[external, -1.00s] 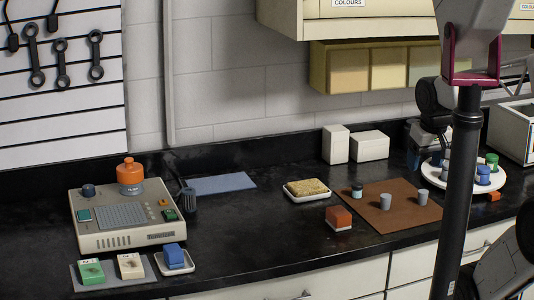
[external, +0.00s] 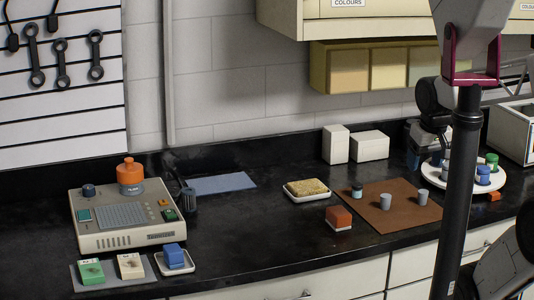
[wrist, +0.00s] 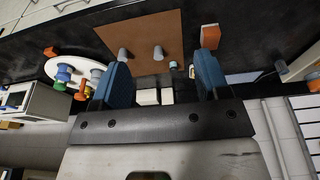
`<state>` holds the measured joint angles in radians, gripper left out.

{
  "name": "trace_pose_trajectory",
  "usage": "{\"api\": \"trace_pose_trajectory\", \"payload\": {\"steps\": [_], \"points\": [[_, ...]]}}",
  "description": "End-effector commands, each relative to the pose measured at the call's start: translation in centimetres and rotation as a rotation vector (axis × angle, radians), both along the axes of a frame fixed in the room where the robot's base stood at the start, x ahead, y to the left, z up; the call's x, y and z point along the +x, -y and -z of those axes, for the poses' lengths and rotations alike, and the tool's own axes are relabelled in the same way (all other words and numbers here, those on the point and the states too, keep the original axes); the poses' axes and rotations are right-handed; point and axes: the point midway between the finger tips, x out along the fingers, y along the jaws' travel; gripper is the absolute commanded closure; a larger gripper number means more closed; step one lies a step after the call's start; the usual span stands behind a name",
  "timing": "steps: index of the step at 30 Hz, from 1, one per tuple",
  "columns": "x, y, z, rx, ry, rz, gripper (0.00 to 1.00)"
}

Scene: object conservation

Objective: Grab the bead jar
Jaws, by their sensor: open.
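No jar is clearly marked as the bead jar. A small jar with a teal lid (external: 357,191) stands upright at the back left of the brown mat (external: 405,222); it also shows in the wrist view (wrist: 173,65). Several lidded jars stand on the round white tray (external: 435,181) at the right, including a blue one (external: 483,176) and a green-lidded one (external: 491,162). My gripper (wrist: 163,60) is open, its blue fingers apart and nothing visibly held. In the external view my arm partly hides the tray's jars.
Two grey cups (external: 385,200) (external: 422,197) stand on the mat. A red-brown block (external: 339,217), a sponge dish (external: 306,190) and white boxes (external: 369,145) are nearby. An orange block (external: 493,197) lies by the tray. The dark counter (external: 255,235) is clear at centre.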

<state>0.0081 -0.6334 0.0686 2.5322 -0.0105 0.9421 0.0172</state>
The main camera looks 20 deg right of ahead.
Motion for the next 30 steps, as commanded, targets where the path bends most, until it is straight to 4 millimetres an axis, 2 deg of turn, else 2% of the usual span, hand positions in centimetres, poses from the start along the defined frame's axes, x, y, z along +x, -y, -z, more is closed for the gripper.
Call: {"api": "trace_pose_trajectory", "payload": {"steps": [10,11,22,30], "points": [[0.0,0.0,0.0,0.0,0.0,0.0,0.31],[0.0,0.0,0.0,0.0,0.0,0.0,0.35],[0.1,0.0,0.1,-0.007,-0.005,-0.008,0.35],[1.9,0.5,0.9,-0.09,-0.07,-0.1,0.35]]}}
